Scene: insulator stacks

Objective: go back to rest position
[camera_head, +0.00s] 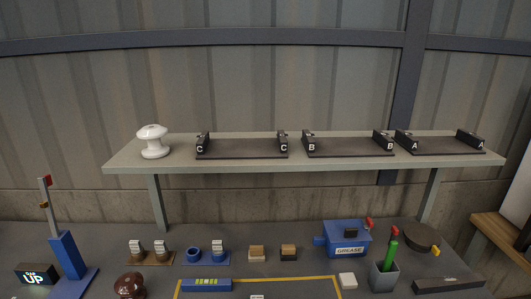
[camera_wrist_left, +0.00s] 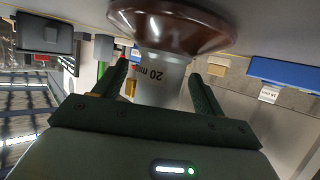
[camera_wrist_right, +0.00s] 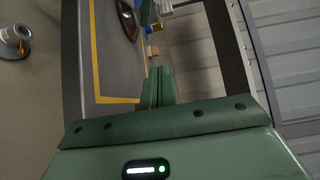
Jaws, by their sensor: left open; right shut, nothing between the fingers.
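Neither gripper shows in the head view. In the left wrist view my left gripper (camera_wrist_left: 158,76) is open, its two fingers spread apart. A glossy brown insulator (camera_wrist_left: 185,35) with a grey stem marked "20 mm" shows between and beyond the fingers; I cannot tell whether they touch it. In the right wrist view my right gripper (camera_wrist_right: 158,72) is shut, its fingers together and empty. A brown piece (camera_wrist_right: 127,18) lies beyond it.
A shelf (camera_head: 330,168) bears a white insulator (camera_head: 152,141) and black cradles lettered C, B and A. On the bench below are a brown insulator (camera_head: 130,285), a blue grease box (camera_head: 347,240), a grey cup (camera_head: 384,277) and a blue post (camera_head: 68,256).

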